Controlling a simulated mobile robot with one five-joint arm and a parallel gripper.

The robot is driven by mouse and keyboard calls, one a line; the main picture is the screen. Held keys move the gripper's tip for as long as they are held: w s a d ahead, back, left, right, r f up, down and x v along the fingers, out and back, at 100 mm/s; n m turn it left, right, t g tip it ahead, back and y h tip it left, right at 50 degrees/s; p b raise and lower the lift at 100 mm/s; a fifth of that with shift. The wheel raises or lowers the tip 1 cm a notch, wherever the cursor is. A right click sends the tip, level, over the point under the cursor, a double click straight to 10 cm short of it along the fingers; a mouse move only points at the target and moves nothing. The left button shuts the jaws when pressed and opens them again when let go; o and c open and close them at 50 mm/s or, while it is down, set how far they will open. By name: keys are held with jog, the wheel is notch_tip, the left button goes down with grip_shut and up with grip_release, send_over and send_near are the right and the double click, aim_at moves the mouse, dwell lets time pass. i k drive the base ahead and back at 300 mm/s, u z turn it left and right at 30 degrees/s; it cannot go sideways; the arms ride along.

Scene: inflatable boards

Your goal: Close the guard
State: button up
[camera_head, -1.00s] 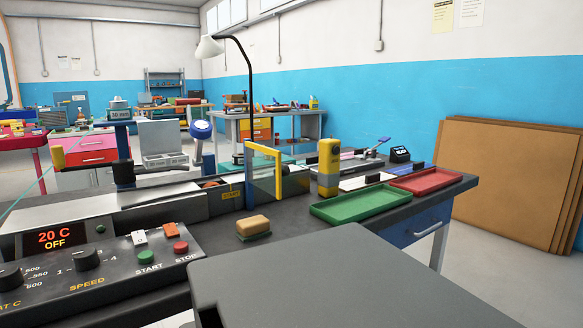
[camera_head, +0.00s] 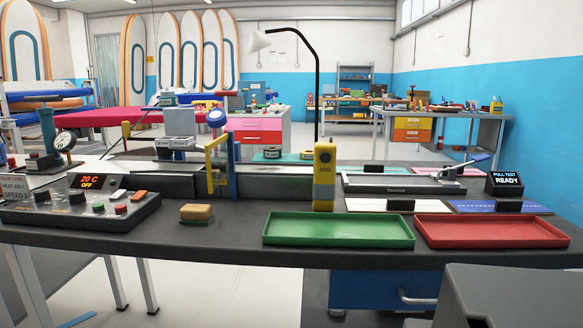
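A yellow-framed guard (camera_head: 209,168) stands upright on the heat-sealing bench, at the right part of the long machine. Its frame is seen at a steep angle and appears to stick out from the machine's line. Whether it is latched cannot be told. The control box (camera_head: 80,208) with the red display "20 C OFF", knobs and buttons is at the left of the bench. My gripper is not in view. A grey part at the lower right corner looks like my own body.
A lamp (camera_head: 316,95) rises behind. Floor shows free at the lower left.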

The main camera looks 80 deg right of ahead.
aim_at(223, 166)
jog(key=k, duration=0.45)
jog(key=z, duration=1.7)
jog(key=i, duration=0.5)
jog(key=z, duration=0.05)
